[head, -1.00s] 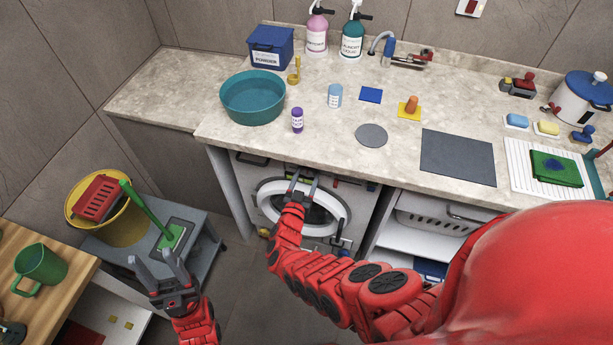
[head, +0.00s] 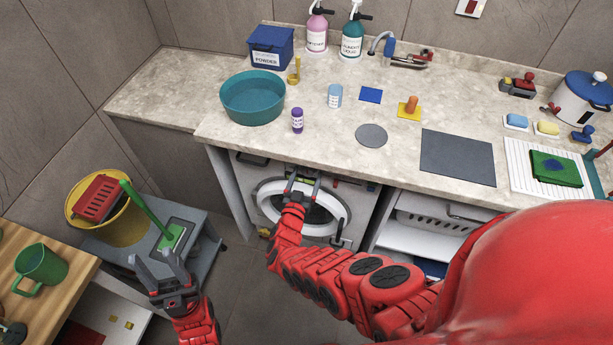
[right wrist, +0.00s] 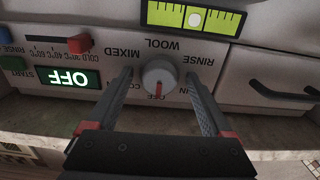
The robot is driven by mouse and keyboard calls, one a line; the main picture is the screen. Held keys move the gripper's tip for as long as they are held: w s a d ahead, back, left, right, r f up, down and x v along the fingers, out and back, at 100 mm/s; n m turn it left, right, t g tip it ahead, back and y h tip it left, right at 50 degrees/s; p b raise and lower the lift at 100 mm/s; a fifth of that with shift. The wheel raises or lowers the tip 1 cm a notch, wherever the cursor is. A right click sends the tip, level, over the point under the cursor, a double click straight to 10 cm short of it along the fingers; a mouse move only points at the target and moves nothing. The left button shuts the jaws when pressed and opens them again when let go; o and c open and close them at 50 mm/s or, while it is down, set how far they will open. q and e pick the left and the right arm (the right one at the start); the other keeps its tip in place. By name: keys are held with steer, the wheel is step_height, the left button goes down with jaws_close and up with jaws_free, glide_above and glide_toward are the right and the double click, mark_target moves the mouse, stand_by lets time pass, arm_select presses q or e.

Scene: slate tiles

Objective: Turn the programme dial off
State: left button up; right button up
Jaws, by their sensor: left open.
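The programme dial (right wrist: 160,75) is a round grey knob with a red mark on the washing machine's front panel, upside down in the right wrist view. The red mark points down in the picture, toward a label reading OFF. A lit green display (right wrist: 68,78) also reads OFF. My right gripper (right wrist: 158,76) is open, with one finger on each side of the dial and a visible gap on both sides. In the head view it is at the top front of the washing machine (head: 345,222), hiding the dial. My left gripper (head: 153,258) is open and empty near the grey stool.
A drawer with a dark handle (right wrist: 283,92) is on the other side. The counter (head: 330,140) overhangs the machine. The grey stool (head: 205,245) holds a yellow bucket (head: 120,225).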

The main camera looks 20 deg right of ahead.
steer(key=shift+o, duration=0.2)
steer(key=shift+s+a, duration=0.15)
steer(key=shift+s, duration=0.15)
steer(key=p+v, duration=0.2)
steer(key=v, duration=1.4)
steer(key=shift+s+a+p, duration=0.25)
steer(key=shift+s+p, duration=0.05)
steer(key=shift+p, duration=0.1)
